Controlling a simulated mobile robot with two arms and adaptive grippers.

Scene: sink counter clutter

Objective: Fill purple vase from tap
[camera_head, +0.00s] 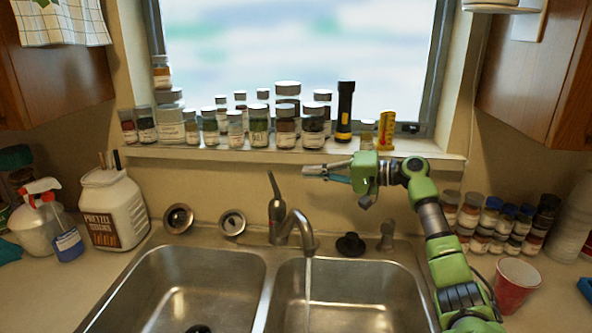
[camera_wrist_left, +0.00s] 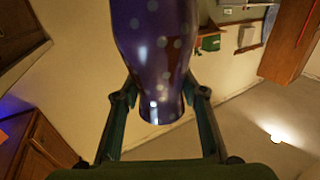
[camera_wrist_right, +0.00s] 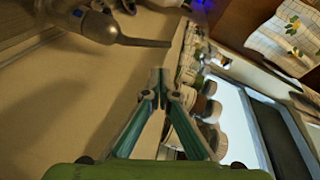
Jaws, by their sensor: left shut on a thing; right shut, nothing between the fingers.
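The purple vase (camera_wrist_left: 158,50), with pale dots, shows in the left wrist view. My left gripper (camera_wrist_left: 160,88) is shut on it, one finger on each side. Neither the vase nor the left gripper shows in the head view. The tap (camera_head: 290,226) stands behind the double sink, and a thin stream of water (camera_head: 308,290) falls from its spout into the right basin. Its lever (camera_head: 273,188) points up. My right gripper (camera_head: 312,172) is shut and empty, above and right of the lever, apart from it. The tap lever (camera_wrist_right: 145,42) also shows in the right wrist view, beyond the fingertips (camera_wrist_right: 160,78).
Spice jars (camera_head: 258,125), a flashlight (camera_head: 345,110) and a yellow item (camera_head: 386,128) line the windowsill close behind my right gripper. A pretzel container (camera_head: 115,210) stands at left. A red cup (camera_head: 515,283) and more jars (camera_head: 497,220) stand at right. The left basin (camera_head: 190,285) is clear.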

